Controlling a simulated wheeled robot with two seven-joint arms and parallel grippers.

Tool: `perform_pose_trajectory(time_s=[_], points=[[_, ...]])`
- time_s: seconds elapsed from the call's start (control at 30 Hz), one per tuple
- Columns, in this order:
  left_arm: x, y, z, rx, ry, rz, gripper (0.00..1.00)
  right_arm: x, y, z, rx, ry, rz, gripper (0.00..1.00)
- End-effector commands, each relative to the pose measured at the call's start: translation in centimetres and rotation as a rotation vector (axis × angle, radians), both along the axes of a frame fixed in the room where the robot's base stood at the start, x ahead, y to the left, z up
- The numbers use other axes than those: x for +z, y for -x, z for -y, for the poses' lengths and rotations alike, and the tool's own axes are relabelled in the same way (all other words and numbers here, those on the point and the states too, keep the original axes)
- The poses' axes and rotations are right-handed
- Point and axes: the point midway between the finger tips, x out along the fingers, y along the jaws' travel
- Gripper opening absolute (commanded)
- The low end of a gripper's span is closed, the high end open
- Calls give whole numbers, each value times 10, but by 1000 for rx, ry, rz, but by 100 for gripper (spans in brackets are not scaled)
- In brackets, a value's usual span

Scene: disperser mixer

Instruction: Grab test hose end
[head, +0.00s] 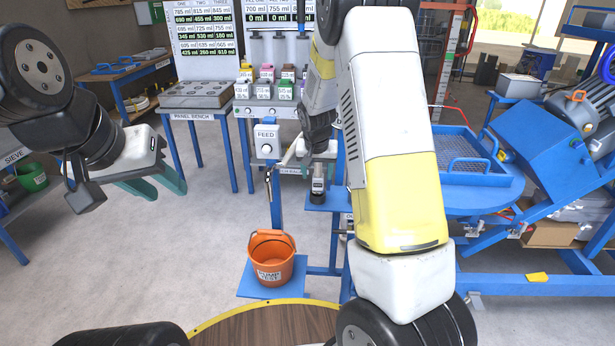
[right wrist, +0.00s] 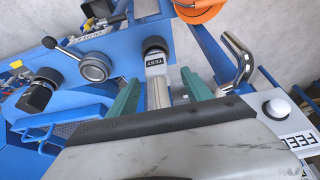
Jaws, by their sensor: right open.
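The test hose end (right wrist: 157,68) is a silver cylinder with a "TEST" label and a black end. In the right wrist view it lies between the two green fingers of my right gripper (right wrist: 160,90), which are apart with a gap on each side. In the head view the hose end (head: 318,183) points down over a small blue shelf, and the right gripper's fingers are hard to make out there. My left gripper (head: 162,182) is at the left over the floor, with its green fingers apart and nothing between them.
A bent metal spout (right wrist: 240,62) is close beside the right gripper, by the FEED button (head: 267,138). A ball-ended lever (right wrist: 85,62) is on the other side. An orange bucket (head: 271,258) stands on a low blue plate. Floor is free at the left.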

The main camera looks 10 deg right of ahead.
Motion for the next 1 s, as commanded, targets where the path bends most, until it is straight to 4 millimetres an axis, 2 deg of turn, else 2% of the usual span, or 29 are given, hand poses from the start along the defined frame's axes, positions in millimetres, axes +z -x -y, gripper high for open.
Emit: perform_pose_trajectory(time_s=[0.4, 0.67, 0.7, 1.0], points=[[0, 0, 0, 0, 0, 0, 36, -50, -21, 9, -1, -1, -2, 58], [0, 0, 0, 0, 0, 0, 36, -54, -23, 9, -1, -2, -1, 58], [0, 0, 0, 0, 0, 0, 36, -54, -22, 9, -1, -2, -1, 56], [0, 0, 0, 0, 0, 0, 36, -54, -22, 9, 0, -1, -1, 0]])
